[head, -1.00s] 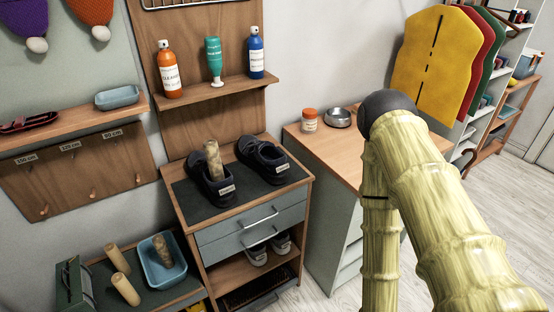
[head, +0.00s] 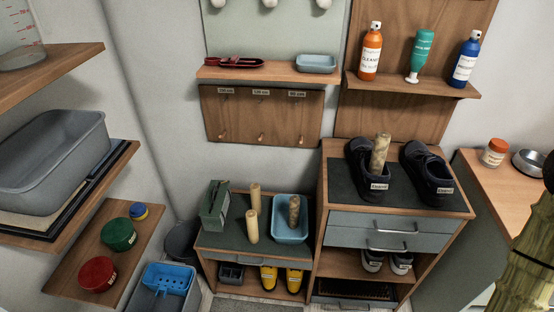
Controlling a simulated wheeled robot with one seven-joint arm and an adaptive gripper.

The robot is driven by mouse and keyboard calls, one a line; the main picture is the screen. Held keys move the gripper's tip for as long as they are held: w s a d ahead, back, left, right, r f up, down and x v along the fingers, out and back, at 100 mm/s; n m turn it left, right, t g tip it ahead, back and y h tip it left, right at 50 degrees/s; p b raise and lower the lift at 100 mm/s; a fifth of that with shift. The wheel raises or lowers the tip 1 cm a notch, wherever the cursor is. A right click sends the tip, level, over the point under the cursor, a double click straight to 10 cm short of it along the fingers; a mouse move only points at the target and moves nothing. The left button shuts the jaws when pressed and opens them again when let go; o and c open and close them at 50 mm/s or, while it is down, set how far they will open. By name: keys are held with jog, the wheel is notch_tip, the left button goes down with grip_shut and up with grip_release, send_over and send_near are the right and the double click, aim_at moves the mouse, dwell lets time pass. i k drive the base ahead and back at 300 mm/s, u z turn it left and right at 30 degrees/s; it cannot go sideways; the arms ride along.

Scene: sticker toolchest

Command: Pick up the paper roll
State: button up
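Several roll-shaped things are in the head view. Two plain cream rolls stand upright on the low bench, one at the back (head: 254,196) and one in front (head: 251,226). A mottled brown roll (head: 294,211) stands in the blue tray (head: 291,234) beside them. Another mottled roll (head: 380,154) stands upright at the left dark shoe (head: 361,180) on the taller cabinet. I cannot tell for sure which is the paper roll; the plain cream ones look most like it. Only part of my arm shows at the right edge; my gripper is out of view.
A green box (head: 214,206) stands at the left of the low bench (head: 225,240). Yellow shoes (head: 281,278) sit beneath. Bottles (head: 419,55) stand on a wall shelf above the cabinet. Shelves with a grey bin (head: 50,160) lie at the left.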

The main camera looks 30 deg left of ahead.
aim_at(251, 215)
jog(key=u, duration=1.2)
jog(key=k, duration=0.5)
jog(key=z, duration=2.35)
jog(key=i, duration=1.35)
jog(key=u, duration=3.7)
